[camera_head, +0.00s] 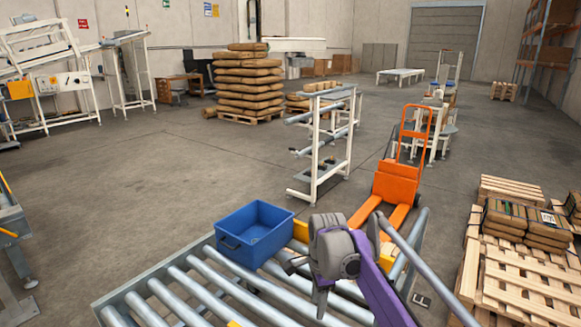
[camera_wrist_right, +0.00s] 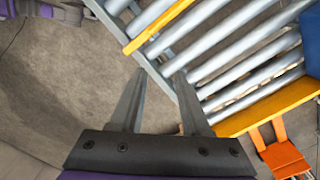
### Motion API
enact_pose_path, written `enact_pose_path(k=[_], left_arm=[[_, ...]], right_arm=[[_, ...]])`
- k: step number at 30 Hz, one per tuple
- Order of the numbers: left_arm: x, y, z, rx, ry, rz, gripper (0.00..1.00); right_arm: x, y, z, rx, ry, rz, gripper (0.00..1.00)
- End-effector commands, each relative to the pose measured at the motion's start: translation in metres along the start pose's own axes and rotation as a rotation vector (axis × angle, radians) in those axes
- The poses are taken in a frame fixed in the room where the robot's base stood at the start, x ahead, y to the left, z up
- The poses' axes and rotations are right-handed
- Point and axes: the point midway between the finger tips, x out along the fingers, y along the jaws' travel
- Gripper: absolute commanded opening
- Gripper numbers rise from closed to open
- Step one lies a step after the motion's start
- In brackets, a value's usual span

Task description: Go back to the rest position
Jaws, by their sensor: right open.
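My right gripper (camera_head: 303,284) is over the roller conveyor (camera_head: 165,292) in the head view, at the end of my purple arm. In the right wrist view my right gripper (camera_wrist_right: 160,98) shows two fingers spread apart, with nothing between them. Bare floor and the edge of the conveyor (camera_wrist_right: 222,62) lie beyond the fingertips. My left gripper is not in view in the head view.
A blue bin (camera_head: 256,234) sits on the rollers, left of my right gripper. An orange pallet jack (camera_head: 396,182) stands behind the conveyor. Wooden pallets with brown sacks (camera_head: 512,218) are at the right. The floor (camera_head: 150,180) at the left is clear.

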Motion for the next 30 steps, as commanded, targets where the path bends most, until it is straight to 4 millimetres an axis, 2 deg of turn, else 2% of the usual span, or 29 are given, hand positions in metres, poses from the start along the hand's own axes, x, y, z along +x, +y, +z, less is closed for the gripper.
enact_pose_path(k=[1,6,14,22,30], left_arm=[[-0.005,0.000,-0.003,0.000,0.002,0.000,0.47],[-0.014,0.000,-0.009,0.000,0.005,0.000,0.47],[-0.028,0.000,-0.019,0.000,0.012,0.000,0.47],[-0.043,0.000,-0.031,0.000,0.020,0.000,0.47],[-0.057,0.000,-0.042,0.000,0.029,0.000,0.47]], right_arm=[[-0.011,0.013,-0.005,-0.056,0.003,-0.020,0.47],[-0.031,0.053,-0.019,-0.267,0.025,-0.085,0.47],[-0.044,0.125,-0.036,-0.588,0.091,-0.176,0.47],[-0.035,0.205,-0.047,-0.919,0.201,-0.247,0.47],[-0.006,0.276,-0.052,-1.222,0.338,-0.283,0.47]])
